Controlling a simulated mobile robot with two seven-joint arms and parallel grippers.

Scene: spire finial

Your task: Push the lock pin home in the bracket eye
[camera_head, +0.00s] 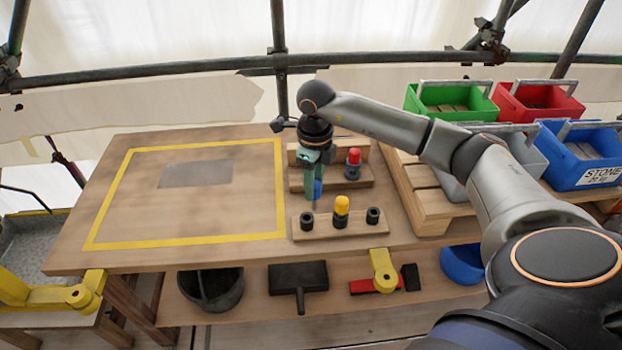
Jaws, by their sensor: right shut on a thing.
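My right gripper (314,192) points down over the right part of the workbench, above the front wooden rack. It is shut on a blue-headed piece (318,187), which hangs upright; its lower end is small and hard to make out. The front rack (325,233) has black sockets at its left (307,220) and right (372,215) ends. A yellow-topped piece (341,206) stands in its middle. A red-topped piece (353,160) stands in the rear wooden rack. I cannot tell which piece is the lock pin, and I cannot make out the bracket eye. My left gripper is not in view.
The workbench (110,190) has a yellow-taped area with a grey plate (196,174), clear of loose objects. Green (450,100), red (538,101) and blue (585,155) crates stand at the right. The lower shelf holds a black bucket (211,289) and a mallet (298,277).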

